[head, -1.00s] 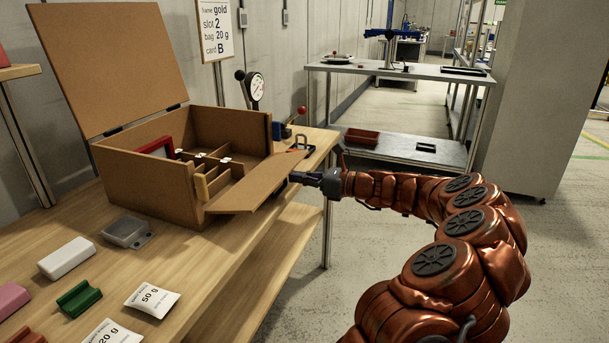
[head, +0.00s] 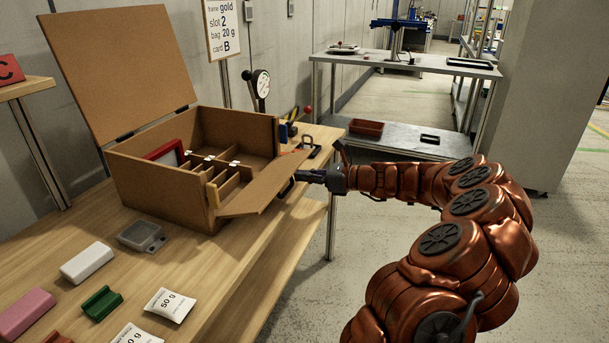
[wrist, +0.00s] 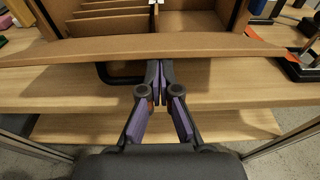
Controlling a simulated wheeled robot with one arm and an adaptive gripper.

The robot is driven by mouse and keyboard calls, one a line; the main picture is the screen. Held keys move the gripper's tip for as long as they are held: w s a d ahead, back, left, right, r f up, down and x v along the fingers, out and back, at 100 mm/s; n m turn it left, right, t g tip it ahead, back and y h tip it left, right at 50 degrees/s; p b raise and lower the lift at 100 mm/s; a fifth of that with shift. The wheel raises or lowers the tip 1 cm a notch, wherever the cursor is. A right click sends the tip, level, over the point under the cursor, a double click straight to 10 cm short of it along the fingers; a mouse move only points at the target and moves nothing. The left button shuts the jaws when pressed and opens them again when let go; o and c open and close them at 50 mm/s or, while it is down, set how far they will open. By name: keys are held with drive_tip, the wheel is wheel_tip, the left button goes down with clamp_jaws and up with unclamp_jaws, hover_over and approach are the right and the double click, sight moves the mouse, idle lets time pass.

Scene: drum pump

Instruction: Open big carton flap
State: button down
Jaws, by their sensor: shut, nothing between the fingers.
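The big carton (head: 160,190) stands on the wooden table with its large lid (head: 120,70) raised and leaning back. Its front flap (head: 262,188) is swung down and slants outward over the table's front edge. In the wrist view the flap (wrist: 160,47) crosses the picture as a brown strip, with the carton's inner dividers (wrist: 110,15) behind it. My gripper (head: 300,176) is at the flap's outer end. In the wrist view my gripper (wrist: 158,68) is shut and empty, its tips at or just under the flap's edge; contact cannot be told.
A red frame (head: 166,153) sits inside the carton. A grey tray (head: 141,236), white block (head: 88,263), green piece (head: 102,303), pink block (head: 27,312) and 50 g bag (head: 170,304) lie on the table in front. A toggle clamp (head: 308,142) stands behind the flap.

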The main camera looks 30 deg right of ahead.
drive_tip(key=s+d+f+p, duration=0.1)
drive_tip(key=s+d+f, duration=0.1)
drive_tip(key=s+d, duration=0.4)
drive_tip(key=s, duration=0.3)
drive_tip(key=shift+s+d, duration=0.15)
drive_tip(key=shift+d, duration=0.25)
